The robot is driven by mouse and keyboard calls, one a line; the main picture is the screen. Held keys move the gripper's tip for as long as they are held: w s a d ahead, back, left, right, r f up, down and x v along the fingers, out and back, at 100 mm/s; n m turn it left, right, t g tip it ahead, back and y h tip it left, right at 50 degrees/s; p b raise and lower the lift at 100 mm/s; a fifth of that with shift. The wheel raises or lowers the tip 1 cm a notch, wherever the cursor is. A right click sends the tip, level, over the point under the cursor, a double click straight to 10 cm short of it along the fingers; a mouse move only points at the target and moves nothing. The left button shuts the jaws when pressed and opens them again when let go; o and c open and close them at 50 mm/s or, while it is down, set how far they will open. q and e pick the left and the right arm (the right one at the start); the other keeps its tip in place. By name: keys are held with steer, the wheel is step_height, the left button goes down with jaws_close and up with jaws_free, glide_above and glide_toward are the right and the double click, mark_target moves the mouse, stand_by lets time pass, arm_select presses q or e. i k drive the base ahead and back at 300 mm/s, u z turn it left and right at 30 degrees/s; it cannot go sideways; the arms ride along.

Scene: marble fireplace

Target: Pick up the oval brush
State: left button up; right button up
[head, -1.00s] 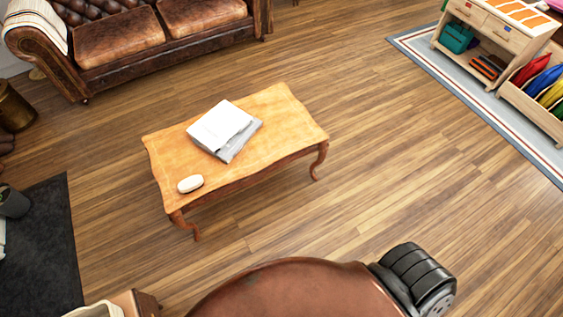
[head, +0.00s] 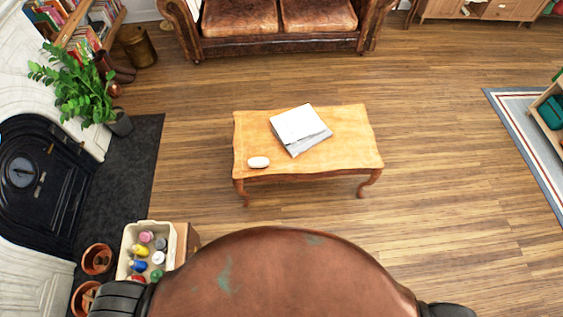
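A small white oval object (head: 258,162), which looks like the oval brush, lies on the wooden coffee table (head: 350,150) near its front left corner. Its bristles cannot be made out at this size. Nothing covers it. Neither of my grippers shows in the head view, and nothing of mine touches the table.
Books or papers (head: 300,128) lie right of the oval object. A leather sofa (head: 277,45) stands behind the table. A bin of bottles (head: 128,240) is at lower left, near a fireplace (head: 40,180) and plant (head: 80,90). Wood floor (head: 440,190) right of the table is clear.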

mark_target(256, 163)
steer(key=z, duration=0.65)
steer(key=i, duration=0.9)
steer(key=u, duration=2.55)
